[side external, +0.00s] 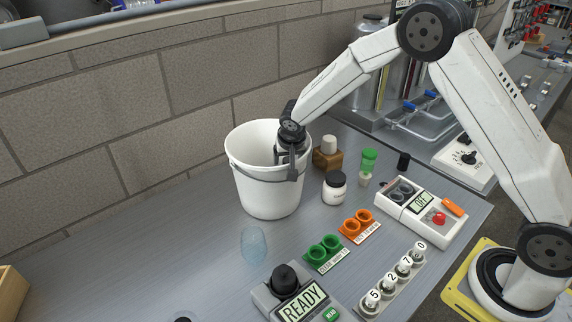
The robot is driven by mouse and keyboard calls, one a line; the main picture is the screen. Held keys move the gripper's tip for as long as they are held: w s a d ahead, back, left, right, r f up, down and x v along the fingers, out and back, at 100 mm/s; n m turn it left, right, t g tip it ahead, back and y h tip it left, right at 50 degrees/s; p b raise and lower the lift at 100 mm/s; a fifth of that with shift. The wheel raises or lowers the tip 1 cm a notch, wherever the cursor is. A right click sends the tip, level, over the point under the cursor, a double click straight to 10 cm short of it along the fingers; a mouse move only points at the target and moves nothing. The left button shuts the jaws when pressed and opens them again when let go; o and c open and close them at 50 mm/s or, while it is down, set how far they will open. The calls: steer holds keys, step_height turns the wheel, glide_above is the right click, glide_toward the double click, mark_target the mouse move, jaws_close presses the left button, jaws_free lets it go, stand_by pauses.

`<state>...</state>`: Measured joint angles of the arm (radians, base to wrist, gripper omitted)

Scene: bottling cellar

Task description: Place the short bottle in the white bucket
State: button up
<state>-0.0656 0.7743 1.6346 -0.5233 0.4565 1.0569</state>
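The white bucket (262,198) stands upright on the grey bench near the block wall, with a grey handle across its front. My gripper (286,158) is at the right side of its mouth, pointing down, partly inside or over the rim. I cannot tell whether its fingers are open or shut, or whether they hold anything. A short white bottle with a dark cap (335,188) stands upright on the bench, right of the bucket and apart from my gripper. The bucket's floor is hidden.
A clear bluish glass (254,246) stands in front of the bucket.

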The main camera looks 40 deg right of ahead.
steer(key=shift+s+f, duration=0.15)
steer(key=shift+f, duration=0.1)
steer(key=shift+r, duration=0.8)
steer(key=v, duration=1.1)
steer(key=shift+r, duration=0.4)
steer(key=shift+a, duration=0.1)
steer(key=s+d+f+n+y, duration=0.1)
steer(key=s+f+n, duration=0.1)
steer(key=s, duration=0.9)
steer(key=s+d+f+n+g+y, duration=0.1)
steer(key=s+f+n, duration=0.2)
steer(key=s, duration=0.9)
steer(key=shift+f+n, duration=0.25)
steer(key=shift+n, duration=0.45)
